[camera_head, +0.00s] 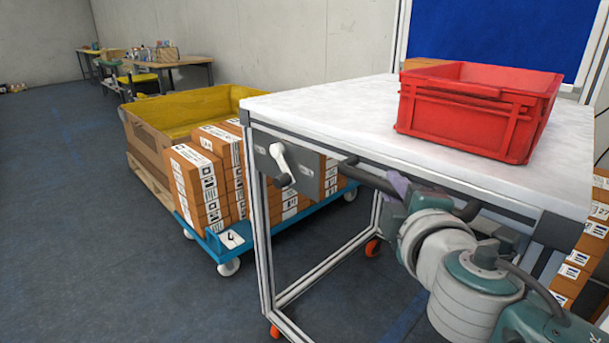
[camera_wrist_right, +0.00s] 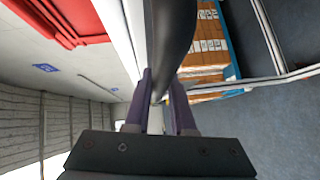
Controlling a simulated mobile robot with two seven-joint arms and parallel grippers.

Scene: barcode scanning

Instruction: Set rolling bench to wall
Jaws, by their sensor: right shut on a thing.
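The rolling bench (camera_head: 335,112) has a white top, a metal frame and orange casters, and stands at the right of the head view. A black handle bar (camera_head: 362,173) runs along its near side; it also shows in the right wrist view (camera_wrist_right: 170,45). My right gripper (camera_head: 398,186) is shut on this handle, with its purple fingers (camera_wrist_right: 160,88) on either side of the bar. The pale wall (camera_head: 270,40) runs behind the bench. My left gripper is not in view.
A red crate (camera_head: 455,118) sits on the bench top. A blue cart (camera_head: 213,246) with boxes (camera_head: 195,190) stands close to the bench's left side, beside a large yellow-lined container (camera_head: 150,142). More boxes (camera_head: 575,268) stand at right. The floor (camera_head: 75,230) at left is clear.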

